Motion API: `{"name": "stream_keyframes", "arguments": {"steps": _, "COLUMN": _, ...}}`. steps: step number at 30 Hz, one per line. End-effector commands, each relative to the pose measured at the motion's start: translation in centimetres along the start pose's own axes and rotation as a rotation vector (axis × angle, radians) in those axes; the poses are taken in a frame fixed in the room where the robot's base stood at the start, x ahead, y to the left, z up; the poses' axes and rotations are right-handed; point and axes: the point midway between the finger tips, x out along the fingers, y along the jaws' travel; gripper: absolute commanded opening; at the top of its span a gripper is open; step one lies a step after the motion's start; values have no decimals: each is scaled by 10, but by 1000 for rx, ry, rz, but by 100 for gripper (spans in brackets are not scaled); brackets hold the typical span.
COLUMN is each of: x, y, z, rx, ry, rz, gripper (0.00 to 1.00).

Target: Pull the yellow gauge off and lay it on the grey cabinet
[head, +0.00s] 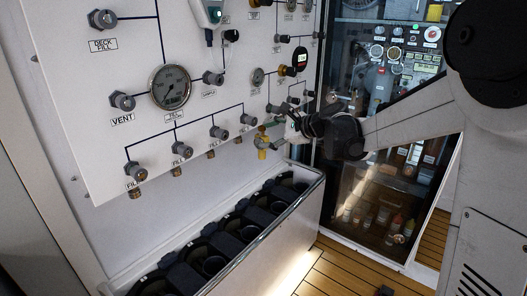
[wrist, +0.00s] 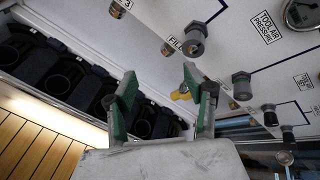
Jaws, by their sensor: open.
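A small yellow piece (head: 262,143), which I take for the yellow gauge, is at the lower right of the white panel, by my gripper (head: 266,136). In the wrist view the yellow piece (wrist: 180,95) shows beside the right finger, partly hidden by it; its dial face is not visible. My gripper (wrist: 160,83) has its green fingers spread wide, with nothing clearly held between them. I cannot tell whether the right finger touches the yellow piece. I cannot pick out the grey cabinet with certainty.
The white panel (head: 75,60) carries several fittings, labels and a large round dial (head: 171,88). Below it stands a long open bin (head: 262,240) with black holders. A glass-fronted cabinet (head: 345,185) stands right of the panel. Wooden floor (head: 325,262) lies in front.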

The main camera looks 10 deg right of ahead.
Motion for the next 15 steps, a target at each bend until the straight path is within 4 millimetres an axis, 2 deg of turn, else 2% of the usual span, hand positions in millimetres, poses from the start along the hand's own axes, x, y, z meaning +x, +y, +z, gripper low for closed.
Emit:
{"name": "stream_keyframes", "arguments": {"steps": 1, "x": 15, "y": -3, "z": -20, "rx": 65, "ry": -23, "rz": -21, "gripper": 48}}
{"name": "stream_keyframes", "arguments": {"steps": 6, "x": 51, "y": -18, "z": -72, "rx": 304, "ry": -123, "rz": -89, "gripper": 48}}
{"name": "stream_keyframes", "arguments": {"steps": 12, "x": 85, "y": -27, "z": -136, "rx": 569, "ry": -252, "rz": -152, "gripper": 48}}
{"name": "stream_keyframes", "arguments": {"steps": 15, "x": 96, "y": -28, "z": -164, "rx": 674, "ry": -309, "rz": -173, "gripper": 48}}
